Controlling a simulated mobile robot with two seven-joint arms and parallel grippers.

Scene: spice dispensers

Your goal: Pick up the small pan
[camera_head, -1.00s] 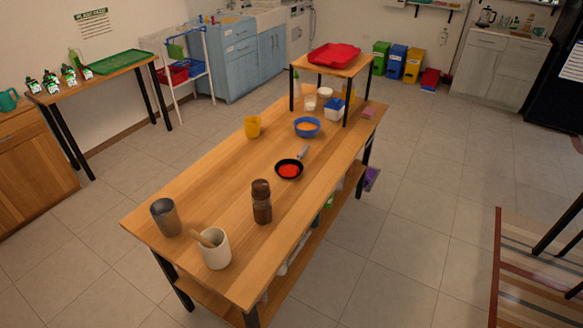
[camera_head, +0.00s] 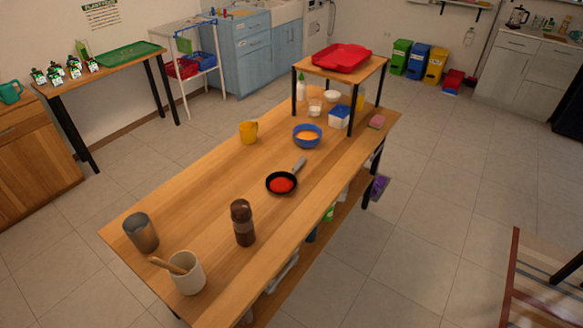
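The small pan (camera_head: 282,182) is black with a grey handle (camera_head: 300,163) and has something red in it. It sits on the wooden table, near the middle, with its handle pointing to the back right. Neither of my grippers shows in the head view.
On the wooden table (camera_head: 210,185) stand a brown grinder (camera_head: 242,223), a metal cup (camera_head: 141,232), a white mortar (camera_head: 188,273) with a pestle, a yellow mug (camera_head: 248,132) and a blue bowl (camera_head: 307,136). A raised shelf with a red tray (camera_head: 342,58) stands at the back.

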